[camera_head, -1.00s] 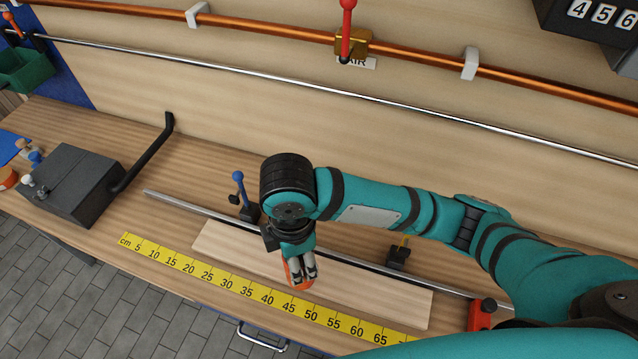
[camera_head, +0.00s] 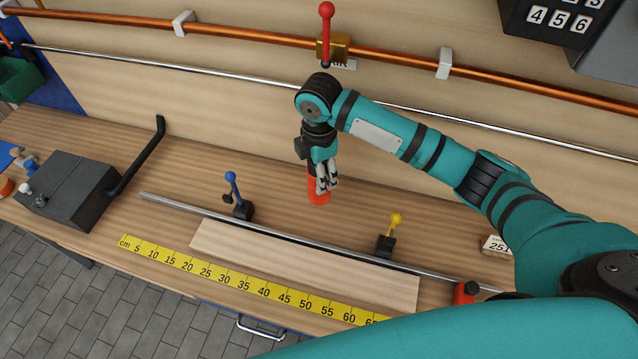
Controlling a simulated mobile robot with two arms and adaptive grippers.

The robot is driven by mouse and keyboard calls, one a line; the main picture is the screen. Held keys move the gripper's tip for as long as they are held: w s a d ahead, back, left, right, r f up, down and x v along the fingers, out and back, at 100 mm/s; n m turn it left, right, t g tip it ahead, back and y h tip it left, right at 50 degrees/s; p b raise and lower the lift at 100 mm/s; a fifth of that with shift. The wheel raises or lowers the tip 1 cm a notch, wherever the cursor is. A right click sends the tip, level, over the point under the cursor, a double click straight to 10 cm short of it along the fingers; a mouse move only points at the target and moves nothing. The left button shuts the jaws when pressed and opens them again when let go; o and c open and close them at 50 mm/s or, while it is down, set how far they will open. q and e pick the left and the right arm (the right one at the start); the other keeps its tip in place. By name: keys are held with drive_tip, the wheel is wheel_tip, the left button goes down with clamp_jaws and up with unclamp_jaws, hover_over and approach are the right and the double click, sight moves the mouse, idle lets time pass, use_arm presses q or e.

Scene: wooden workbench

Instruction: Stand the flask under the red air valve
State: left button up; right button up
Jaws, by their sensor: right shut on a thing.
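The red air valve (camera_head: 326,22) is on the copper pipe along the back wall. It has a red lever with a ball end, a brass body and a partly covered AIR label. My right gripper (camera_head: 323,180) is below it in the picture, pointing down over the bench behind the metal rail. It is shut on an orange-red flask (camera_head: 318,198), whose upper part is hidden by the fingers. I cannot tell whether the flask's base touches the bench. My left gripper is not in view.
A metal rail (camera_head: 180,207) with a blue-knobbed clamp (camera_head: 236,195) and a yellow-knobbed clamp (camera_head: 390,236) runs across the bench, behind a pale board (camera_head: 300,265) and yellow ruler (camera_head: 210,281). A dark grey box (camera_head: 65,190) stands left.

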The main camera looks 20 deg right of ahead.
drive_tip(key=f, duration=0.2)
drive_tip(key=shift+s+a+f, duration=0.1)
drive_tip(key=shift+s+f, duration=0.1)
drive_tip(key=shift+f, duration=0.1)
wheel_tip(320, 180, down, 2)
drive_tip(key=shift+f+p, duration=0.15)
drive_tip(key=shift+p, duration=0.45)
drive_tip(key=shift+w+f+p, duration=0.1)
drive_tip(key=shift+f+p, duration=0.2)
drive_tip(key=shift+p, duration=0.05)
drive_tip(key=shift+w+f, duration=0.1)
drive_tip(key=shift+f, duration=0.35)
drive_tip(key=o, duration=1.4)
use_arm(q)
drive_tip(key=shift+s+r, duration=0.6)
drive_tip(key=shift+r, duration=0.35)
